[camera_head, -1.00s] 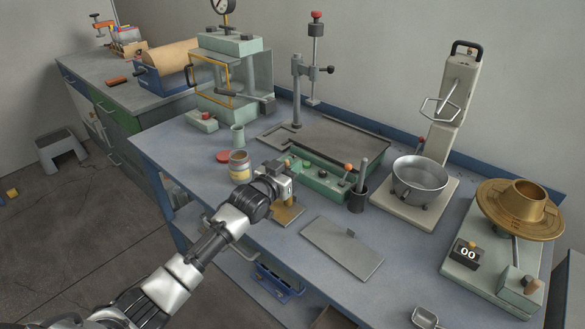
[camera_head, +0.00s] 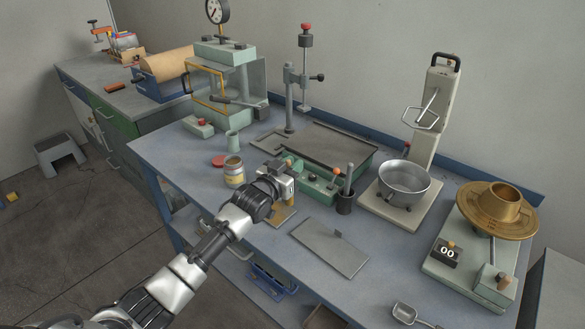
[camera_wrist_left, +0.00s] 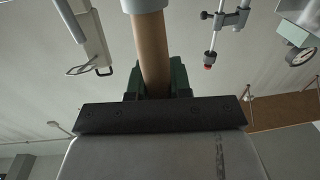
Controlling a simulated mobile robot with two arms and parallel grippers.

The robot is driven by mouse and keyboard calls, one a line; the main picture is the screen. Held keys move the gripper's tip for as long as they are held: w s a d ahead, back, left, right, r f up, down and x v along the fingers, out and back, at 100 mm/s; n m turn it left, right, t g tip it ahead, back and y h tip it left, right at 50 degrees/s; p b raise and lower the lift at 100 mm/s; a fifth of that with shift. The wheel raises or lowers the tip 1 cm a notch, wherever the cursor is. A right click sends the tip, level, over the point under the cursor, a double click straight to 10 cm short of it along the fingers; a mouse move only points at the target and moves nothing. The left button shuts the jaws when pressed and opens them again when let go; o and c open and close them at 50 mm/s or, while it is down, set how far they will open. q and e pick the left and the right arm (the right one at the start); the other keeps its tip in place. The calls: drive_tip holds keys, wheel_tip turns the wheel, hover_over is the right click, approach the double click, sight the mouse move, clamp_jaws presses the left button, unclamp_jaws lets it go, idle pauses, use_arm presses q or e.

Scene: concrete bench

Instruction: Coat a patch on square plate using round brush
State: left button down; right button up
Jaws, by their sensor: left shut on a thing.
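My left gripper (camera_head: 286,181) is over the bench, between the jar and the green machine. In the left wrist view it is shut on a brown wooden handle with a pale grey band, which I take to be the round brush (camera_wrist_left: 154,50). Its bristles do not show in either view. A flat grey plate (camera_head: 330,250) with a small tab at its back edge lies on the bench, to the right of and nearer than the gripper; it looks like the square plate. An open jar (camera_head: 234,173) with a yellow label stands left of the gripper. My right gripper is not in view.
A tan block (camera_head: 280,214) lies just below the gripper. A red lid (camera_head: 219,160) lies by the jar. A dark pot with rods (camera_head: 345,203), a metal bowl (camera_head: 403,180) and a brass dish (camera_head: 497,212) stand to the right. A metal scoop (camera_head: 408,315) lies at the front.

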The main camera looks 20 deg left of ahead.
use_arm(q)
wheel_tip(320, 180, up, 2)
drive_tip(key=shift+d+r+p, duration=0.1)
drive_tip(key=shift+d+p, duration=0.05)
drive_tip(key=shift+p, duration=0.45)
drive_tip(key=shift+r+p, duration=0.55)
drive_tip(key=shift+r, duration=0.15)
